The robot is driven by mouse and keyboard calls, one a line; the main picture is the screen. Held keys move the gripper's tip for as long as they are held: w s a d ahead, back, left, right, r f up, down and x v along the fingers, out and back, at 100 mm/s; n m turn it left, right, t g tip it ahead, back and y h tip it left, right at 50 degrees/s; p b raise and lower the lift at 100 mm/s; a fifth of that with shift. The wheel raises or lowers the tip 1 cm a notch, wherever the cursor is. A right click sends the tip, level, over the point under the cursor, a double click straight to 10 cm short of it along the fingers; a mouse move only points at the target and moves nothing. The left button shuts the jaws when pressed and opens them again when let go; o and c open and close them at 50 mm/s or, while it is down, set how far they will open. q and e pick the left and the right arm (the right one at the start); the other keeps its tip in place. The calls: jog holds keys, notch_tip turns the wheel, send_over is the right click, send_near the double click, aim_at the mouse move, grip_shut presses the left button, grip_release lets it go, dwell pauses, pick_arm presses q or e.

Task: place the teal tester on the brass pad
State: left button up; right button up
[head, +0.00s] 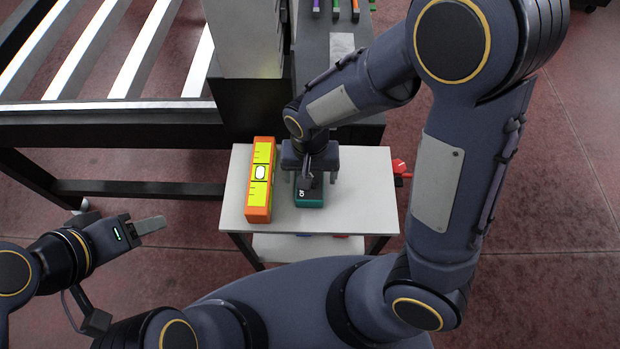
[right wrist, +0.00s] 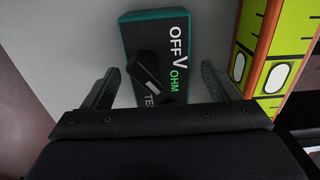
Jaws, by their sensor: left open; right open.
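The teal tester (head: 309,199) lies on the small white table (head: 365,190), partly hidden under my right gripper (head: 311,172). In the right wrist view the tester (right wrist: 185,22) shows its dark face with white and green lettering and a black knob. My right gripper (right wrist: 160,85) is open there, its fingers apart to either side of the tester's near part; I cannot tell whether they touch it. My left gripper (head: 152,226) is open and empty, left of the white table and away from the tester. I cannot make out a brass pad in either view.
An orange and yellow level (head: 260,180) lies just left of the tester; it also shows in the right wrist view (right wrist: 275,50). A red item (head: 399,166) is at the table's right edge. A dark slatted frame (head: 110,125) stands behind left. The table's right part is clear.

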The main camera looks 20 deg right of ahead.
jog(key=shift+f, duration=0.1)
jog(key=c, duration=1.3)
